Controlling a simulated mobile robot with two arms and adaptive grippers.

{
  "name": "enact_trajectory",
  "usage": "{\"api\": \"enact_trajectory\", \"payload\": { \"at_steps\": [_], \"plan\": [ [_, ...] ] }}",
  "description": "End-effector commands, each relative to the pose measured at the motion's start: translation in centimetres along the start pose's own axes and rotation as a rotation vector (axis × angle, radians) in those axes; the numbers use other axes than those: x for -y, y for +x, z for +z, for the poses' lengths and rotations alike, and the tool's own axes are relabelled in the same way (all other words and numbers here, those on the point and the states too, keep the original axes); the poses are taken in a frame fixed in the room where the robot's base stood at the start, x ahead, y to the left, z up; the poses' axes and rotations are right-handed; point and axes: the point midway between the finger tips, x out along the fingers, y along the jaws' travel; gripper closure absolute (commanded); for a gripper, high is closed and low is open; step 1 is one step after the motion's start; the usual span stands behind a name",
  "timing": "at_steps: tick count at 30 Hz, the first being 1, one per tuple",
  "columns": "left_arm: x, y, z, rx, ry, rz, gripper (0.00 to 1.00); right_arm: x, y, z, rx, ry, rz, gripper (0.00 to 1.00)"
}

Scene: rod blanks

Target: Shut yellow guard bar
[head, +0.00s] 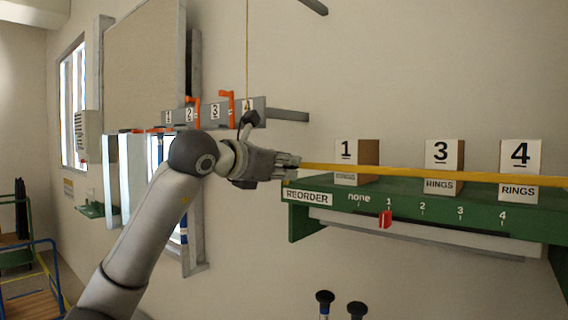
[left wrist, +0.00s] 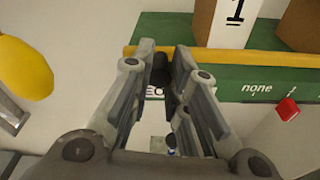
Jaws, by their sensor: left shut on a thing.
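The yellow guard bar (head: 430,174) runs nearly level across the front of the green shelf, from my left gripper to the right edge of the head view. My left gripper (head: 296,165) is at the bar's left end and shut on it. In the left wrist view, a dark end piece sits between the fingers of my left gripper (left wrist: 164,68), and the yellow bar (left wrist: 255,57) passes just beyond them. The fingers hide part of the bar's end. My right gripper is not in view.
The green shelf (head: 415,200) holds boxes marked 1 (head: 346,155), 3 (head: 440,155) and 4 (head: 520,160). A red slider (head: 385,219) stands near mark 1. A grey rack with orange handles (head: 227,104) is behind my arm. Two black knobs (head: 325,297) (head: 357,309) stand below.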

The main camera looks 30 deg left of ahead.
Motion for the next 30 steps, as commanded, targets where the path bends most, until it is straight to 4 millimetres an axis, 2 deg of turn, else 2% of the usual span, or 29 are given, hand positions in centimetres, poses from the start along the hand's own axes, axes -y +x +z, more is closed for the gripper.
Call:
{"api": "enact_trajectory", "payload": {
  "at_steps": [2, 3, 8, 17, 20, 23, 30],
  "plan": [
    [-0.1, 0.0, 0.1, 0.002, -0.001, 0.002, 1.00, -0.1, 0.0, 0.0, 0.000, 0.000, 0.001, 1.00],
    [-0.1, 0.0, 0.1, 0.002, -0.001, 0.002, 0.82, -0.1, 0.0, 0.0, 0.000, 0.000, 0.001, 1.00],
    [-0.1, 0.0, 0.1, 0.002, -0.001, 0.001, 0.61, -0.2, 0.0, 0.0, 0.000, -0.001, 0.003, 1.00],
    [-0.1, -0.1, 0.0, 0.002, 0.000, 0.001, 0.61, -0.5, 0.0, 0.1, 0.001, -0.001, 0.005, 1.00],
    [-0.1, -0.6, 0.1, 0.002, -0.001, 0.002, 0.61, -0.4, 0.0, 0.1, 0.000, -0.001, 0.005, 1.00],
    [-0.1, -2.0, 0.0, 0.002, 0.001, 0.003, 0.61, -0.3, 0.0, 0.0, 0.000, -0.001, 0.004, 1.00],
    [-0.1, -7.2, 0.1, 0.004, 0.002, 0.004, 0.61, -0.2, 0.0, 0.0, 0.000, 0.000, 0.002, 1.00]
  ]
}}
